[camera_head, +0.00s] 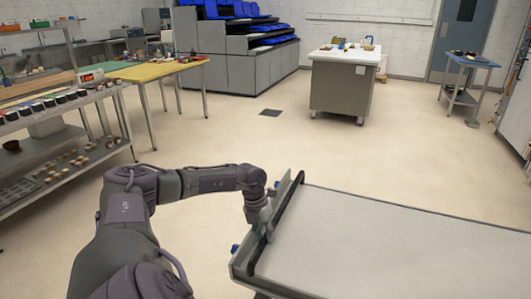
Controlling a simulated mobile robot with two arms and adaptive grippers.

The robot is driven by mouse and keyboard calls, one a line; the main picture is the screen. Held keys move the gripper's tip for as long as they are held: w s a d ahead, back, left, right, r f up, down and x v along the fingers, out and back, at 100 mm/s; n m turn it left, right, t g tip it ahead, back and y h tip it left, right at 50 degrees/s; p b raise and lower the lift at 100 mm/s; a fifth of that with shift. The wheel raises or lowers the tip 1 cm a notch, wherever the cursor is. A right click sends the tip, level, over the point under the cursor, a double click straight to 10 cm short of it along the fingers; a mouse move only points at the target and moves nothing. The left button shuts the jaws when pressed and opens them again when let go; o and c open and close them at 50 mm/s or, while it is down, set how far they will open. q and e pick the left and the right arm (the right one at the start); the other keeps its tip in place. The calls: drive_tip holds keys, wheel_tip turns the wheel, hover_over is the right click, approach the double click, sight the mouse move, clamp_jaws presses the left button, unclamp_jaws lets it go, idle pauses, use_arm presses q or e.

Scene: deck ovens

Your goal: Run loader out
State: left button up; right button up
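The loader (390,245) is a wide, flat, pale grey board with a metal frame. It fills the lower right and runs out of the picture on the right and at the bottom. A dark bar (276,222) crosses its left end, with small blue parts near both ends of that edge. My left arm reaches in from the lower left. My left gripper (264,222) points down at the end edge of the loader, beside the dark bar. Its fingers are mostly hidden, so I cannot tell whether they grip the edge. My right gripper is out of view.
A steel rack with jars (60,150) stands at the left, beside a yellow-topped table (155,70). A grey cabinet table (342,82) stands at the back, and a small blue-topped table (470,60) at the right. The beige floor between is clear, with a dark drain (270,113).

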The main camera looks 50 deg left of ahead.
use_arm(q)
drive_tip(key=o, duration=0.3)
drive_tip(key=shift+s+a, duration=0.25)
drive_tip(key=shift+a, duration=0.15)
drive_tip(key=shift+o, duration=0.2)
drive_tip(key=shift+d, duration=0.15)
drive_tip(key=shift+w+r, duration=0.1)
drive_tip(key=shift+r, duration=0.2)
wheel_tip(320, 180, up, 11)
drive_tip(key=s+a, duration=0.1)
drive_tip(key=a, duration=0.1)
drive_tip(key=shift+s, duration=0.2)
drive_tip(key=shift+r, duration=0.1)
